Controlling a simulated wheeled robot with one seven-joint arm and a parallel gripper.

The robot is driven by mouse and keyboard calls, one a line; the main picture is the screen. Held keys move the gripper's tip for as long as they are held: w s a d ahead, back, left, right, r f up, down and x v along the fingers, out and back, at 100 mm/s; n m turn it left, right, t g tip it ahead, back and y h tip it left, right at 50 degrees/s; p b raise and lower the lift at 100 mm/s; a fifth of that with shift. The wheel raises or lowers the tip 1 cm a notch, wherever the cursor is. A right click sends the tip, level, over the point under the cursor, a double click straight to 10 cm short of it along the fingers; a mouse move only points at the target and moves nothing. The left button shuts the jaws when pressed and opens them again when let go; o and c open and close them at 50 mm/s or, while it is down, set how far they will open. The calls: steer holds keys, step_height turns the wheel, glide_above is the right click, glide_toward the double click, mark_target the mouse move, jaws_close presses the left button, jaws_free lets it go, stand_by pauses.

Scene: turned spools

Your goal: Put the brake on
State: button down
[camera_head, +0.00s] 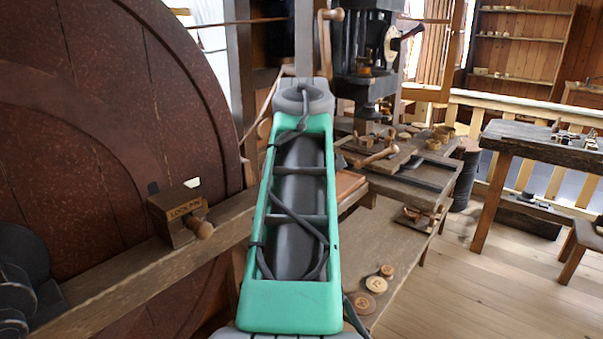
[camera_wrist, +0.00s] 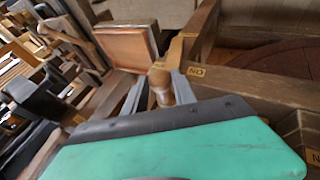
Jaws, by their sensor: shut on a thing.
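In the wrist view, the two grey fingers of my gripper (camera_wrist: 159,84) stand on either side of a turned wooden handle (camera_wrist: 160,77). The gripper is shut on this handle, which I take to be the brake handle. A yellow label (camera_wrist: 196,72) beside it seems to read ON, upside down. The handle's lower part is hidden behind my gripper's body. In the head view, my green arm link hides the gripper and the handle. The large dark red wheel (camera_head: 95,110) fills the left side there.
A lock pin block (camera_head: 170,207) with a wooden knob sits on the timber rail (camera_head: 120,283) before the wheel. A bench (camera_head: 395,205) with tools lies right of my arm, below a dark press (camera_head: 366,45). Another table (camera_head: 535,145) stands farther right. Open floor lies between.

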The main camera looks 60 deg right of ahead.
steer(key=shift+a+f, duration=0.2)
steer(key=shift+f, duration=0.45)
steer(key=c, duration=1.4)
jaws_free()
steer(key=shift+c, duration=0.2)
steer(key=shift+o, duration=0.8)
steer(key=shift+a+r, duration=0.1)
steer(key=shift+a, duration=0.1)
steer(key=shift+o, duration=1.2)
steer(key=shift+d, duration=0.1)
steer(key=shift+r, duration=0.2)
steer(key=p+v, duration=0.1)
steer(key=v, duration=0.6)
steer(key=shift+s+r, duration=0.15)
steer(key=shift+r, duration=0.15)
